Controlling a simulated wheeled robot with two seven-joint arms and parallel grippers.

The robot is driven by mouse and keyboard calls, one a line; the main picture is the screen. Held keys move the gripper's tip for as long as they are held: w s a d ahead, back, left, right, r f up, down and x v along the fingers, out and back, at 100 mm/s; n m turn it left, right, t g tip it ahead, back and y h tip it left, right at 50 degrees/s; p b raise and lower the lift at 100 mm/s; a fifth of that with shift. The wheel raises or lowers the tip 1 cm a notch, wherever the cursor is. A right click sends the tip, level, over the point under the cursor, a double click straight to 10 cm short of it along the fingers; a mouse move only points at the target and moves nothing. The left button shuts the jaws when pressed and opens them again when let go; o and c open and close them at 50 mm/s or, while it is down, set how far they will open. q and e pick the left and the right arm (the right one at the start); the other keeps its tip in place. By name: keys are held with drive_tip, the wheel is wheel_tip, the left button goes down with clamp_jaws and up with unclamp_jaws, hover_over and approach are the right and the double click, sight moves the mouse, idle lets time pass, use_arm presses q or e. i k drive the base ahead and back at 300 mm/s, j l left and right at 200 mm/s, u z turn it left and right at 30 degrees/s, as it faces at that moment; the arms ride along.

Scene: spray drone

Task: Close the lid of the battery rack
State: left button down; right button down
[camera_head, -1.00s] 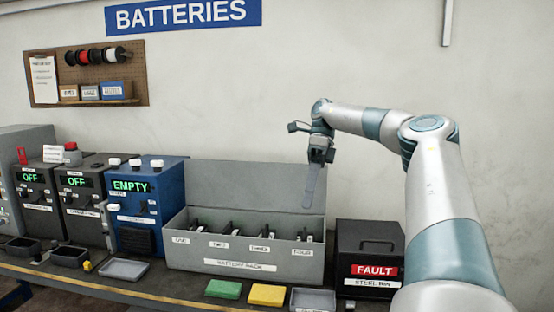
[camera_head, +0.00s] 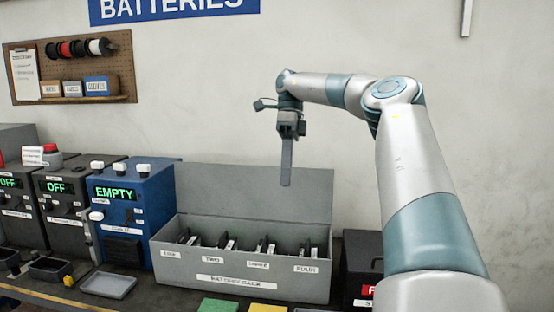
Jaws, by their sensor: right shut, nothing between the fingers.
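The grey battery rack (camera_head: 200,272) stands on the bench against the wall. Its lid (camera_head: 225,196) is up, standing nearly upright along the rack's back edge. Several dark batteries sit in the labelled slots inside. My right gripper (camera_head: 287,178) is shut and empty, with its fingers pointing down. In the picture it overlaps the right part of the raised lid; I cannot tell whether it touches it. My left gripper is not in view.
A blue unit reading EMPTY (camera_head: 120,218) and dark units reading OFF stand left of the rack. A black steel bin (camera_head: 362,262) stands close on the right. A grey tray (camera_head: 108,284), a green pad (camera_head: 220,305) and a yellow pad (camera_head: 268,308) lie in front.

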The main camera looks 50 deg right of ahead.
sight(234, 190)
drive_tip(key=i+l, duration=0.2)
drive_tip(key=l, duration=0.15)
drive_tip(key=i+l, duration=0.15)
drive_tip(key=l, duration=0.2)
drive_tip(key=i+l, duration=0.2)
drive_tip(key=l, duration=0.15)
drive_tip(key=i+l, duration=0.2)
drive_tip(key=l, duration=0.15)
drive_tip(key=i+l, duration=0.15)
drive_tip(key=l, duration=0.25)
